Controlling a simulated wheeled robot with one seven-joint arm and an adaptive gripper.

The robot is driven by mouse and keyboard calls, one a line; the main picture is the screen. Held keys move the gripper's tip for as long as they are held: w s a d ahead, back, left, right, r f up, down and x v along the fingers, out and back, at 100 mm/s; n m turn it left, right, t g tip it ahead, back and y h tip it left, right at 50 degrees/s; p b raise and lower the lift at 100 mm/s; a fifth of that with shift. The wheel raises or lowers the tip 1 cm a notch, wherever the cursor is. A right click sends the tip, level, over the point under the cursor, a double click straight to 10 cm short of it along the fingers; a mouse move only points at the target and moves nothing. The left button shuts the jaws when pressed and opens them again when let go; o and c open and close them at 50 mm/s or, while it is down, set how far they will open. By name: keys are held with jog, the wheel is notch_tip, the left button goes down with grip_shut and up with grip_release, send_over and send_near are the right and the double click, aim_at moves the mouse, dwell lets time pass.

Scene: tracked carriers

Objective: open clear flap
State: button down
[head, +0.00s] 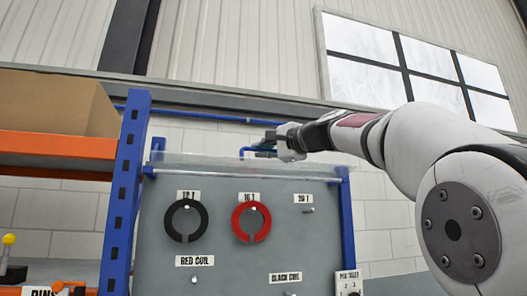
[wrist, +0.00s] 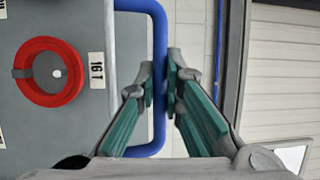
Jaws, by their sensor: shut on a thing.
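The clear flap (head: 215,163) is a thin see-through sheet along the top edge of a grey board, seen nearly edge-on in the head view; how far it is tilted is hard to tell. A blue bar handle (head: 243,152) stands above it. In the wrist view the blue handle (wrist: 160,30) is a U-shaped bar crossing between my fingers. My gripper (wrist: 160,78) is shut on the bar, with a finger on each side. In the head view my gripper (head: 272,145) reaches the handle from the right. The flap's sheet is hard to make out in the wrist view.
The grey board (head: 230,262) carries a black ring (head: 174,221), a red ring (head: 237,222) and a bare peg (head: 308,211) under labels. A blue-post shelf (head: 124,190) with a cardboard box (head: 55,103) stands left. A white brick wall (head: 390,228) is behind.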

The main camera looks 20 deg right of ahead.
jog(key=c, duration=2)
grip_release()
jog(key=shift+s, duration=0.1)
jog(key=shift+o, duration=0.2)
jog(key=r+v, duration=0.1)
jog(key=v, duration=1.1)
jog(key=shift+f, duration=0.3)
jog(key=s+a+f+n+g+h+b, duration=0.1)
jog(key=s+a+f+n+g+h, duration=0.25)
jog(key=f, duration=1.05)
jog(key=s+a+f+n+g+y, duration=0.1)
jog(key=s+a+f+n+g, duration=0.4)
jog(key=f, duration=0.8)
jog(key=s+d+f+n+g+h, duration=0.1)
jog(key=s+d+f+n+h, duration=0.1)
jog(key=s+f, duration=0.6)
jog(key=s+d+f+n+g+h+b, duration=0.1)
jog(key=s+d+f+n+g+h, duration=0.1)
jog(key=s+f, duration=0.6)
notch_tip(320, 180, down, 8)
jog(key=shift+s+r+n+h, duration=0.1)
jog(key=shift+s+n+h, duration=0.25)
jog(key=shift+h, duration=0.1)
